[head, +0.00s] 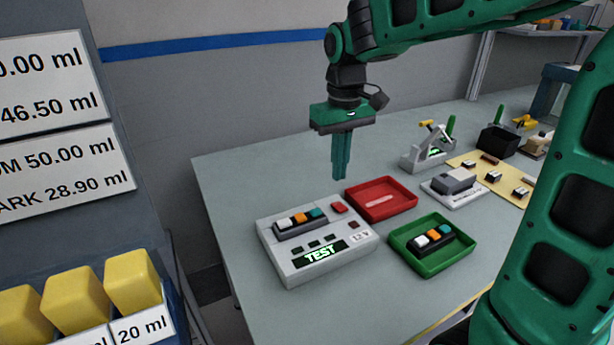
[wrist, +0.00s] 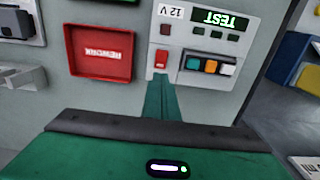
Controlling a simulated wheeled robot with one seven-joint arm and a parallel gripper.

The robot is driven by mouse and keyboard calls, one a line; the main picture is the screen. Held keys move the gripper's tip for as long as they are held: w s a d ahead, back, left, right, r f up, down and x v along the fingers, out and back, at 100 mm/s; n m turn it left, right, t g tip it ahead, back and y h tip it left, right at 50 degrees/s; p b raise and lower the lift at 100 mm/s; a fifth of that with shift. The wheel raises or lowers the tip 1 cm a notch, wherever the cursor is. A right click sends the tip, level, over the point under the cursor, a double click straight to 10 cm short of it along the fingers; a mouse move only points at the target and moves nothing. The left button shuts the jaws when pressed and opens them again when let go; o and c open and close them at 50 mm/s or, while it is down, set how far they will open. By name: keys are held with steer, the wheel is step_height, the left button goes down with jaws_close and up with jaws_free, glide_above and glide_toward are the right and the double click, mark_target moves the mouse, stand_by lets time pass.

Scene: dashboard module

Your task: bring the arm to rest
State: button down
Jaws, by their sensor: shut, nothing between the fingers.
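My green arm reaches in from the right in the head view. My gripper (head: 340,177) points straight down above the table, behind the test box, with its fingers together and nothing between them. In the wrist view the closed fingers (wrist: 160,80) show against the test box. The grey test box (head: 290,262) has a lit TEST display and a dark module with white, orange and teal blocks (head: 300,222) seated on top. It also shows in the wrist view (wrist: 215,42).
A red tray (head: 382,208), marked REWORK in the wrist view (wrist: 100,70), is empty beside the test box. A green tray (head: 427,267) holds a similar module (head: 432,240). The table's back left is clear.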

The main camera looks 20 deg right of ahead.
steer(key=s+d+f+m, duration=0.2)
steer(key=s+d, duration=0.3)
steer(key=s, duration=0.3)
steer(key=s+d+f+m, duration=0.2)
steer(key=s+d, duration=0.4)
steer(key=s, duration=0.3)
steer(key=s+d+f+m, duration=0.2)
steer(key=s+d+m, duration=0.2)
steer(key=s, duration=0.4)
steer(key=shift+s+d+f+m, duration=0.1)
steer(key=shift+d+f+m, duration=0.05)
steer(key=shift+d, duration=0.3)
steer(key=shift+s+d+f+m, duration=0.1)
steer(key=shift+d+f+m, duration=0.05)
steer(key=shift+d, duration=0.3)
steer(key=shift+w+f, duration=0.35)
steer(key=shift+w, duration=0.5)
steer(key=shift+s+r, duration=0.1)
steer(key=shift+s, duration=0.05)
